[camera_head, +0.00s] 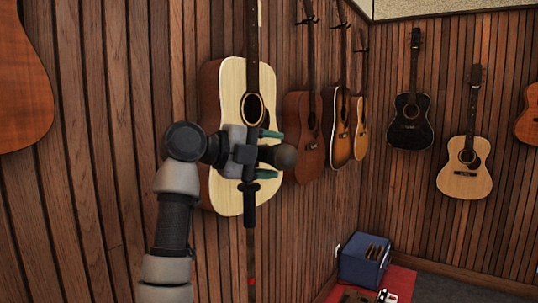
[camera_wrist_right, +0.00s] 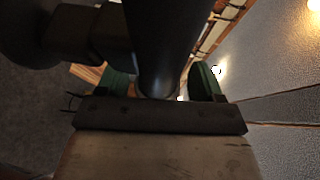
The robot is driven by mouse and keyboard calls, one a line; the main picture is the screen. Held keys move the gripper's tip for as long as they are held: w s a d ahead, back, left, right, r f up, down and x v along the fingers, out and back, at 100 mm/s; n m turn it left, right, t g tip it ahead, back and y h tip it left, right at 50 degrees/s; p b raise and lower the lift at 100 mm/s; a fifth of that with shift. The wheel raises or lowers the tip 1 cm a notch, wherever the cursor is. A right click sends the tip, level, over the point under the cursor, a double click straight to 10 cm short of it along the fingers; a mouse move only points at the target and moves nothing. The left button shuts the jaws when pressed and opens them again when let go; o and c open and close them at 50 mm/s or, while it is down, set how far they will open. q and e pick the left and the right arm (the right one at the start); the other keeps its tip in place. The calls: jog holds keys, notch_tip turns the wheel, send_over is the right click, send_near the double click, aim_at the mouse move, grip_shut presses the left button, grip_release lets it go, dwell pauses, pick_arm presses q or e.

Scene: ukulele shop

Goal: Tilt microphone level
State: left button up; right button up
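A dark microphone with a round head (camera_head: 286,156) points to the right and looks about level in the head view. It sits at the top of a thin black stand (camera_head: 250,235). My right gripper (camera_head: 271,155) is at the microphone, with its green fingers above and below the body. In the right wrist view the dark microphone body (camera_wrist_right: 160,45) runs between the two spread green fingers (camera_wrist_right: 162,82). The fingers look open around it, with small gaps; contact is not clear. My left gripper is not in view.
A pale guitar (camera_head: 228,90) hangs on the wood wall close behind my right gripper. More guitars (camera_head: 302,135) hang to the right and on the far wall. A blue crate (camera_head: 362,262) stands on a red rug (camera_head: 400,283) at the lower right.

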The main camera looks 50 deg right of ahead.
jog(key=b+v, duration=0.1)
jog(key=v, duration=0.9)
jog(key=shift+a+b, duration=0.35)
jog(key=shift+a, duration=0.05)
jog(key=shift+w, duration=0.1)
